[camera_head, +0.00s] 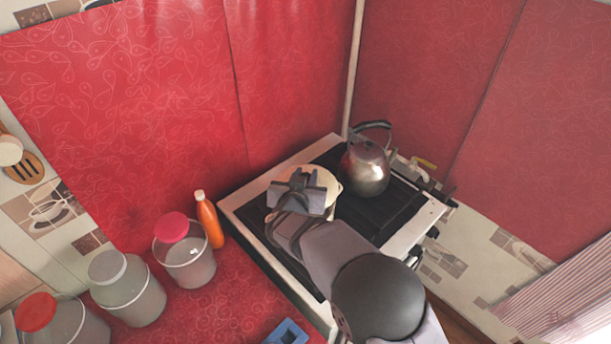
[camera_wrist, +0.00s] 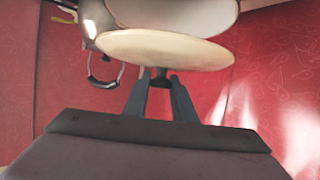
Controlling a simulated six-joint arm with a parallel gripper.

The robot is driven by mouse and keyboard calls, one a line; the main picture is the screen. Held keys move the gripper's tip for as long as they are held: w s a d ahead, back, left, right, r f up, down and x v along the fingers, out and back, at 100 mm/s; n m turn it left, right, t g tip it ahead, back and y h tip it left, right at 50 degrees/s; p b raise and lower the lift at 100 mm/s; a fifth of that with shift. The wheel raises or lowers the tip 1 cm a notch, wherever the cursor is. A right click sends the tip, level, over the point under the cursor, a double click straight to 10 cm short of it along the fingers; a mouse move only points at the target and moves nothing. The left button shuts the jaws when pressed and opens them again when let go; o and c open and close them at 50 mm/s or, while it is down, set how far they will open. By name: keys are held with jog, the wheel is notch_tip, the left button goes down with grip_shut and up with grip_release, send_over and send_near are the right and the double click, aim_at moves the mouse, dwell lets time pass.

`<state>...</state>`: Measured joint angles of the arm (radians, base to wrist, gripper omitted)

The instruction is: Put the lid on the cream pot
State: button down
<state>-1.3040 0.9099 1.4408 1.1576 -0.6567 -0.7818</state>
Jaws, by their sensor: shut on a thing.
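My gripper (camera_head: 301,183) is over the stove and its fingers are shut on the dark knob (camera_wrist: 162,83) of the lid. The lid is a round cream disc (camera_wrist: 165,48) in the wrist view; in the head view only part of its edge shows past my gripper. The cream pot (camera_wrist: 175,11) shows just behind the lid in the wrist view, cut off by the frame's top edge. In the head view, my gripper and arm hide most of the pot. I cannot tell whether the lid touches the pot's rim.
A steel kettle (camera_head: 366,170) stands on the stove close to the right of my gripper. An orange bottle (camera_head: 209,220) and several lidded tubs, one with a pink lid (camera_head: 172,227), stand on the red counter at left. A blue object (camera_head: 287,333) lies at the front.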

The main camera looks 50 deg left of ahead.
jog(key=shift+f+b, duration=1.4)
jog(key=shift+f, duration=0.55)
jog(key=shift+f+p, duration=0.35)
jog(key=shift+p, duration=0.05)
dwell(1.6)
jog(key=c, duration=0.9)
grip_release()
jog(key=shift+r+p, duration=3.8)
jog(key=shift+r, duration=0.2)
